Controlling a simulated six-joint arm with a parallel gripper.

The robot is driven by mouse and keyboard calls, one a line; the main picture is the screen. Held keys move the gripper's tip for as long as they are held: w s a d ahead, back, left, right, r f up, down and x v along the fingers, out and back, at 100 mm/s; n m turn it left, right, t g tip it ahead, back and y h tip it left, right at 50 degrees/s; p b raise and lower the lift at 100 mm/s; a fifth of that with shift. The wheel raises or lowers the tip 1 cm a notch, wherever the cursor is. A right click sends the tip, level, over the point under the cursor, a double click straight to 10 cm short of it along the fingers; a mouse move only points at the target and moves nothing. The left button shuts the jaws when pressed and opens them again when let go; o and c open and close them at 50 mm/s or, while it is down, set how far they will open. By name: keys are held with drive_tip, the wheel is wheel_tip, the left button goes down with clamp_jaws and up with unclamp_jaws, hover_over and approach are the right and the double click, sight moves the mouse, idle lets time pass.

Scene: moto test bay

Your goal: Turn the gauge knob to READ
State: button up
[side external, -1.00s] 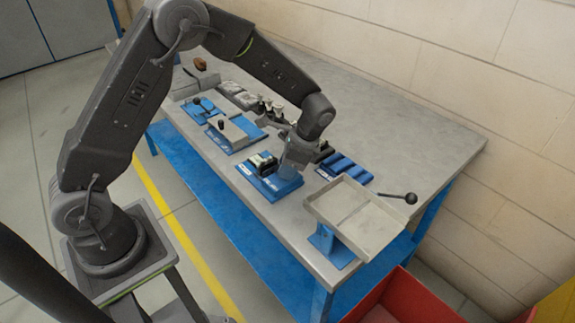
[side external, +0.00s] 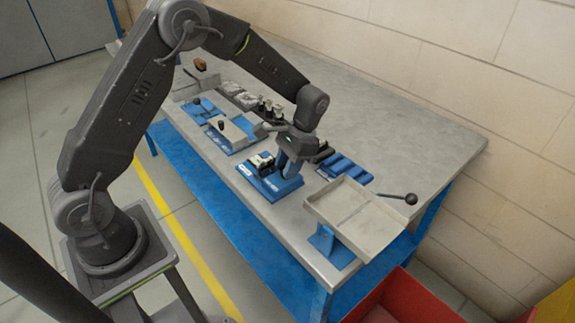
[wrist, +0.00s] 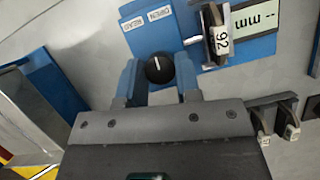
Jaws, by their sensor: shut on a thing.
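The gauge knob (wrist: 158,70) is black and round with a white line that points toward the top of the wrist view. It sits on a blue gauge base (wrist: 185,40); the base also shows in the side view (side external: 262,188). Two white labels, READ (wrist: 134,24) and OPEN (wrist: 160,14), lie beyond the knob, upside down here. The line points between straight up and slightly left, near the OPEN label. My gripper (wrist: 156,78) has its blue fingers on both sides of the knob and is shut on it. In the side view my gripper (side external: 287,172) is low over the base.
A part marked 92 (wrist: 221,38) and a "-- mm" display (wrist: 258,18) stand right of the knob. A grey tray (side external: 340,208) stands on the near right, with a black-balled lever (side external: 410,198) beside it. Blue fixtures (side external: 228,135) line the bench to the left. The bench's back is clear.

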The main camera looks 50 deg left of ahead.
drive_tip(key=n+h, duration=0.2)
drive_tip(key=n, duration=0.2)
drive_tip(key=shift+a+n, duration=0.15)
drive_tip(key=shift+n, duration=0.25)
drive_tip(key=n+h, duration=0.1)
drive_tip(key=n, duration=0.3)
drive_tip(key=shift+t, duration=0.4)
drive_tip(key=shift+h, duration=0.3)
drive_tip(key=o, duration=0.9)
drive_tip(key=shift+r, duration=0.1)
drive_tip(key=v, duration=1.3)
drive_tip(key=shift+r, duration=0.4)
